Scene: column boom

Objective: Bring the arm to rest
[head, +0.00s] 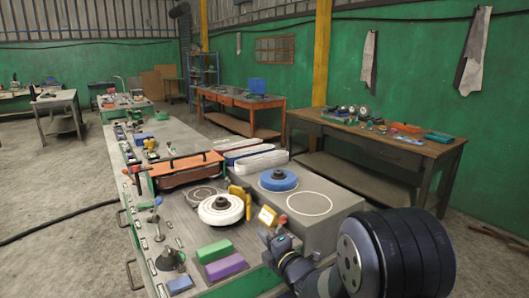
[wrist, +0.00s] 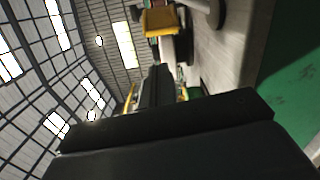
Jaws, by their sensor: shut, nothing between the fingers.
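My arm (head: 350,262) is folded in the lower right of the head view, in front of the near end of the long grey workbench (head: 172,132). A large dark rounded part of it is closest to the camera. I cannot clearly make out the gripper in the head view. In the wrist view my gripper (wrist: 157,78) shows as dark fingers beyond a broad black body. The fingers are together with nothing between them. The wrist camera faces the roof and wall at a tilt, and the black body hides much of the lower picture.
The bench carries a white disc (head: 221,209), a blue disc (head: 278,180), an orange-topped case (head: 185,170), and green (head: 214,251) and purple (head: 226,267) blocks. A wooden table (head: 385,148) with tools stands at right. Open floor (head: 60,200) lies at left.

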